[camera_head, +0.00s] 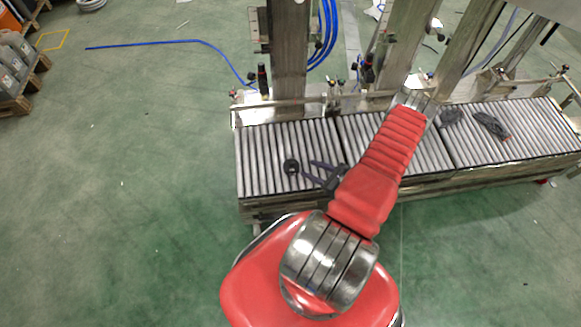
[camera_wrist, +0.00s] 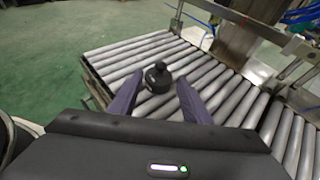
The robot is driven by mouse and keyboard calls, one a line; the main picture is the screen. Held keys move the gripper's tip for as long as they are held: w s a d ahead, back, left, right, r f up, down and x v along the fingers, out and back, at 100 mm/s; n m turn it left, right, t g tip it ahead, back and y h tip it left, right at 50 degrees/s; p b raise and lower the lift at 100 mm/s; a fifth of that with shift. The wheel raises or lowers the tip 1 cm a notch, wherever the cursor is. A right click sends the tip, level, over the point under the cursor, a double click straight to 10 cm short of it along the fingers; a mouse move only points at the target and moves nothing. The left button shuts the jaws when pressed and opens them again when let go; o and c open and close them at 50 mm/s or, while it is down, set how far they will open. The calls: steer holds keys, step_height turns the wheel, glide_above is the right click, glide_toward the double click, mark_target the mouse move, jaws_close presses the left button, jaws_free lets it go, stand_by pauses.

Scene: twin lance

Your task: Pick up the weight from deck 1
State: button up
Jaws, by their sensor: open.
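The weight (camera_head: 291,166) is a small black piece with a knob on top. It stands on the roller deck (camera_head: 262,140), on the left section of the conveyor. My gripper (camera_head: 311,171) is open and empty, just right of the weight, with its fingers pointing toward it. In the wrist view the weight (camera_wrist: 157,77) shows upright on the rollers, a little beyond and between the two dark fingertips (camera_wrist: 158,84). The fingers look apart from it. Its knob and body are both visible.
Metal posts (camera_head: 289,45) and a rail (camera_head: 285,104) stand along the deck's back edge. Dark items (camera_head: 490,124) lie on the rollers at the right. Pallets with containers (camera_head: 15,65) stand far left. A blue hose (camera_head: 150,43) lies on open green floor.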

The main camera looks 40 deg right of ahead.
mark_target(293, 161)
steer(key=x, duration=0.6)
steer(key=shift+w+f, duration=0.15)
steer(key=shift+w+a+f, duration=0.1)
steer(key=shift+w+f, duration=0.05)
steer(key=shift+w, duration=0.15)
steer(key=shift+w, duration=0.1)
steer(key=shift+x, duration=2.5)
steer(key=shift+f, duration=0.15)
steer(key=shift+c, duration=0.2)
jaws_close()
steer(key=shift+d, duration=0.25)
